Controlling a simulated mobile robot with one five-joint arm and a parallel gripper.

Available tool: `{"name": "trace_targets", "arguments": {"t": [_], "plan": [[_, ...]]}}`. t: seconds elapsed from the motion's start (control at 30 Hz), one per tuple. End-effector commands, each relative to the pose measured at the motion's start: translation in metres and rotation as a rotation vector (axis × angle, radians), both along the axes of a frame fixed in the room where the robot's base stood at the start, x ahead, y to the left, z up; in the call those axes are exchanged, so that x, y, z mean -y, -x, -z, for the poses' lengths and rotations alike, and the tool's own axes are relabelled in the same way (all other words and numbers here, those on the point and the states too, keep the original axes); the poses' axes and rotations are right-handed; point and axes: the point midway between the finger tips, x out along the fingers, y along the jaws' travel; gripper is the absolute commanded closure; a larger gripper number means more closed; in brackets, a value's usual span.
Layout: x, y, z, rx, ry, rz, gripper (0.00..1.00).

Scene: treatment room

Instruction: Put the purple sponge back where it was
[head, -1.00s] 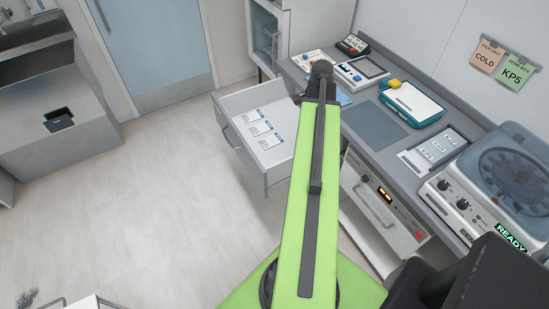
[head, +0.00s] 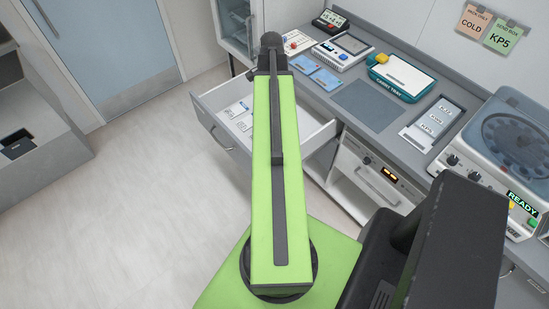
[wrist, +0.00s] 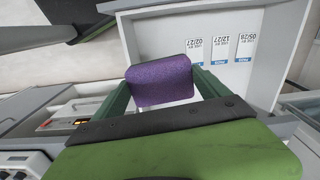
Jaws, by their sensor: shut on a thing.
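The purple sponge (wrist: 160,80) shows in the wrist view, between the two green fingers of my gripper (wrist: 163,88), which is shut on it. Behind the sponge in that view is the open white drawer (wrist: 214,22), with several labelled cards (wrist: 222,50) lying in it. In the head view the drawer (head: 300,146) stands pulled out from under the counter, and my raised arm crosses in front of it. My gripper and the sponge are hidden behind my arm in the head view.
Floor (head: 130,200) left of the drawer is clear.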

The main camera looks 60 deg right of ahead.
Motion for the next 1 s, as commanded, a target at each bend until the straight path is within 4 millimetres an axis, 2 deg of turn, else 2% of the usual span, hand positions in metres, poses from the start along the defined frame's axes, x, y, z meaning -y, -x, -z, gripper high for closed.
{"name": "trace_targets", "arguments": {"t": [0.03,0.17,0.4,0.5,0.6,0.83,1.0], "plan": [[0.001,0.001,0.022,0.000,0.000,0.006,0.47],[0.003,0.004,0.070,0.000,-0.001,0.024,0.47],[0.005,0.008,0.181,0.000,-0.002,0.073,0.47],[0.006,0.009,0.215,0.000,-0.002,0.091,0.47],[0.006,0.010,0.230,0.001,-0.003,0.102,0.47],[0.006,0.011,0.233,0.001,-0.003,0.107,0.47],[0.006,0.011,0.267,0.001,-0.003,0.107,0.47]]}}
